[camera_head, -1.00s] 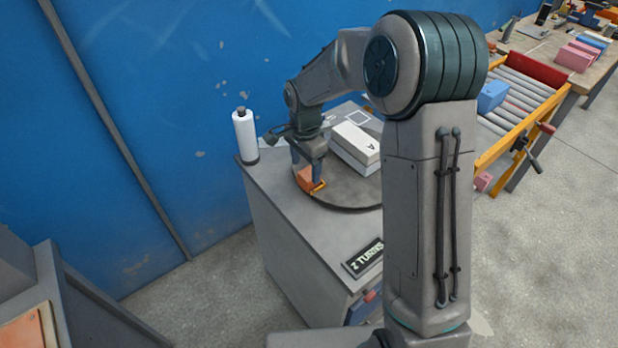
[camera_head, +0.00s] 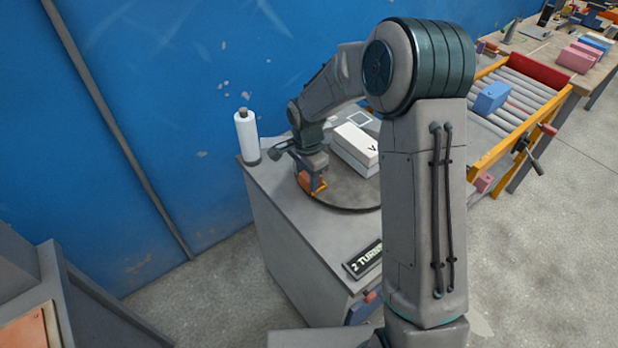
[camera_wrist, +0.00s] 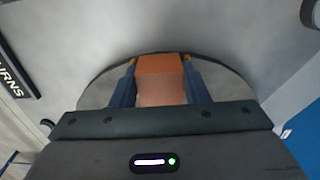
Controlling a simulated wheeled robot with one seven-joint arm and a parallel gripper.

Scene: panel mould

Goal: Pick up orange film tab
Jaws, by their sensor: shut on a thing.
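The orange film tab (camera_head: 307,181) is between the fingers of my gripper (camera_head: 313,184), low over the near left part of the round dark turntable (camera_head: 342,197). In the wrist view the orange tab (camera_wrist: 160,78) fills the gap between the two blue fingers of my gripper (camera_wrist: 159,82), which are shut on it. The turntable's rim (camera_wrist: 98,92) shows behind it. I cannot tell whether the tab still touches the turntable.
A white block (camera_head: 356,145) with a black mark sits on the turntable right of my gripper. A white bottle (camera_head: 246,136) stands at the grey cabinet's back left corner. A "2 TURNS" sign (camera_head: 364,258) is at the front. A roller conveyor (camera_head: 500,100) stands to the right.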

